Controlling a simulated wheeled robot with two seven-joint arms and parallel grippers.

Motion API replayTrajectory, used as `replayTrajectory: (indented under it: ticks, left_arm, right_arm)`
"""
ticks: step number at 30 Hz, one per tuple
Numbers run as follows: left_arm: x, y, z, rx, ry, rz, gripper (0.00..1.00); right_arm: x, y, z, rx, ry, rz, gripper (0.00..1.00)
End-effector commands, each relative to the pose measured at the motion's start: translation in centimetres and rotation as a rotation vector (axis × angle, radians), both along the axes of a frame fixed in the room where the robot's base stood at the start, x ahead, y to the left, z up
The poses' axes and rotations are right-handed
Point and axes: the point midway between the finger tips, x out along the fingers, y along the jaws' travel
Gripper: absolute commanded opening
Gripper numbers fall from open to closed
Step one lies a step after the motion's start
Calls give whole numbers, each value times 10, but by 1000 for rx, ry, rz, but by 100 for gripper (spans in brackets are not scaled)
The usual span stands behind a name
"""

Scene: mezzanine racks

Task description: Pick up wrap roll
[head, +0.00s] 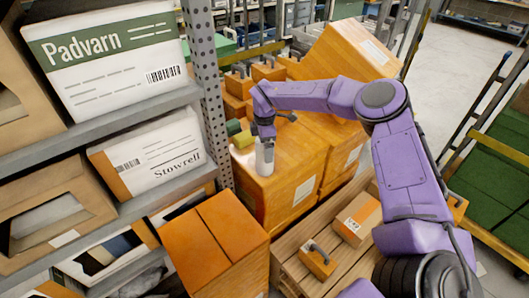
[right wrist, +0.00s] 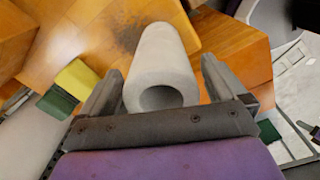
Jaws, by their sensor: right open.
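The wrap roll (head: 265,157) is a white hollow cylinder on top of an orange box (head: 291,172) in the head view. In the right wrist view the wrap roll (right wrist: 160,65) lies between the two fingers, its open end toward the camera. My right gripper (head: 265,137) is directly above and around the roll's upper end. In the right wrist view my right gripper (right wrist: 166,88) is open, with a finger on each side of the roll and a small gap visible at the right. My left gripper does not show.
A yellow and a green block (right wrist: 76,76) sit beside the roll. A perforated rack post (head: 205,85) and shelves with cartons (head: 150,155) stand close at left. A tilted large orange box (head: 345,55) is behind. A pallet (head: 300,268) with small boxes lies below.

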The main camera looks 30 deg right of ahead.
Motion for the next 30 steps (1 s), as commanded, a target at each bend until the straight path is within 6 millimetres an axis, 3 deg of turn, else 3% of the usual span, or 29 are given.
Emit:
replayTrajectory:
  ticks: [6, 12, 23, 27, 30]
  left_arm:
    - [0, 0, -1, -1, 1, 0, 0]
    - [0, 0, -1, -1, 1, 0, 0]
    - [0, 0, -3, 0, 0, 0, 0]
    - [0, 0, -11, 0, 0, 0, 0]
    - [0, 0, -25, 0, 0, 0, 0]
  right_arm:
    - [0, 0, -2, 0, -2, 0, 95]
    - [0, 0, -1, 0, -1, 0, 30]
    - [1, 0, 6, 0, -3, 0, 29]
    - [1, 1, 29, 2, -7, 0, 29]
    - [-14, 15, 51, 2, -9, 5, 29]
